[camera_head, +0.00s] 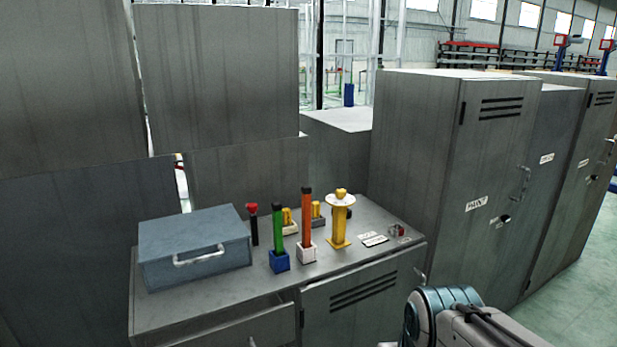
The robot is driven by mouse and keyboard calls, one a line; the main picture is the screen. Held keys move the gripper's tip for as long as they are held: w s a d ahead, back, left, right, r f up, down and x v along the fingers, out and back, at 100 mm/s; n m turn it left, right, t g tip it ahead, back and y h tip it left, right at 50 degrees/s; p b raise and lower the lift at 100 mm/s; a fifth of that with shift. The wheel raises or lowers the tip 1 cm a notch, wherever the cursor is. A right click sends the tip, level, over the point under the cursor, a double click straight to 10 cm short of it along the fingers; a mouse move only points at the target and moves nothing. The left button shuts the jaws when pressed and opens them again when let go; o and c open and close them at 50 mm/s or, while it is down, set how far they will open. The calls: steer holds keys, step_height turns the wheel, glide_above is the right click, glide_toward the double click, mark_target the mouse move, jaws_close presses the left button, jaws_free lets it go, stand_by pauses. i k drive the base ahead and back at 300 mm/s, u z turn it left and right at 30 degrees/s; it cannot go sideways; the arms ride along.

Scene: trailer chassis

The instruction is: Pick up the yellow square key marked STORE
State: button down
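No key can be clearly made out as the yellow square one marked STORE, as any lettering on the yellow pieces is too small to read. Two small yellow pieces stand at the back of the grey cabinet top, one in a pale holder (289,228) and one in a grey holder (318,221). A taller yellow stand (340,226) with a white disc and a yellow piece on top stands to their right. Part of my arm shows at the bottom right, in front of the cabinet. My gripper is not in view.
A blue-grey box (195,247) with a handle stands on the left of the cabinet top (225,308). A green post (278,228), an orange post (306,218) and a red-topped black piece (254,225) stand near the keys. Tall lockers (420,150) rise at the right.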

mark_target(315, 206)
steer(key=k, duration=0.65)
steer(key=z, duration=0.75)
steer(key=i, duration=1.6)
steer(key=u, duration=0.95)
steer(key=i, duration=0.65)
steer(key=u, duration=0.7)
